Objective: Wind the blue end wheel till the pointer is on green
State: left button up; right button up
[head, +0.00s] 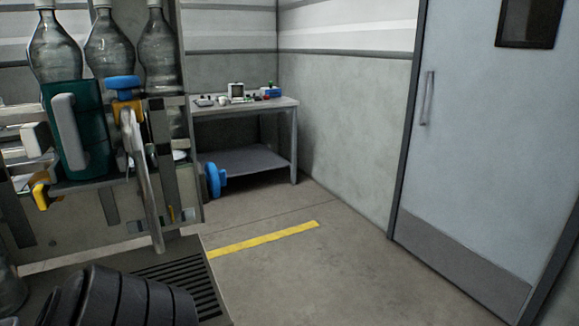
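Several blue parts show in the head view. A blue wheel-shaped part (215,180) juts out at the right edge of the bottle rack, in front of the bench's lower shelf. A blue knob (122,83) sits on a yellow fitting on the rack. A small device with blue on top and some red and green (270,91) stands on the far bench. I cannot tell which of these is the end wheel of the labeller. No pointer can be made out at this distance.
The rack (189,160) with clear bottles (110,45) and a teal box (80,130) fills the left. A grey bench (245,107) with small items stands in the far corner. A closed door (480,130) is at right. The floor between, with a yellow stripe (264,239), is clear.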

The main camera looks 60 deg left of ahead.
aim_at(215, 179)
jog(key=i, duration=1.5)
jog(key=u, duration=3.65)
jog(key=i, duration=0.5)
jog(key=z, duration=0.15)
jog(key=k, duration=0.4)
jog(key=u, duration=0.8)
jog(key=i, duration=0.85)
jog(key=z, duration=0.15)
